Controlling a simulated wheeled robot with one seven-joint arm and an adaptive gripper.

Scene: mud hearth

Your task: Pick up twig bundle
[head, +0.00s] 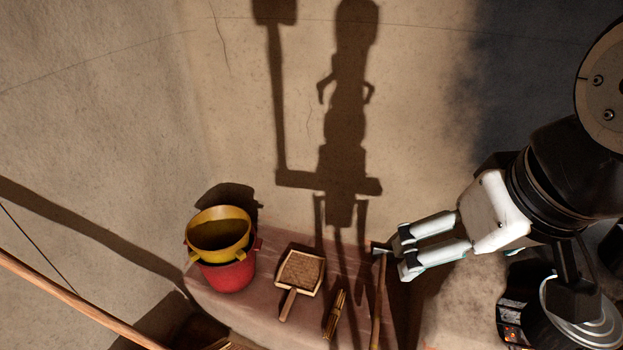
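The twig bundle (335,315) looks like a small, narrow bunch of yellow-brown sticks. It lies on the pinkish ledge (255,319) near the bottom middle of the head view, between a square wooden-framed tool and a long thin stick. My gripper (401,254) is above and to the right of it in the picture, with its two white fingers pointing left. The fingers are apart, with a gap between them and nothing seen held. The gripper is clear of the bundle.
A yellow pot (218,252) sits in a red bucket (228,277) at the ledge's left. The square framed tool (300,270) and the long stick (378,305) flank the bundle. A dark pot (545,320) stands at lower right. A mud wall (420,120) rises behind.

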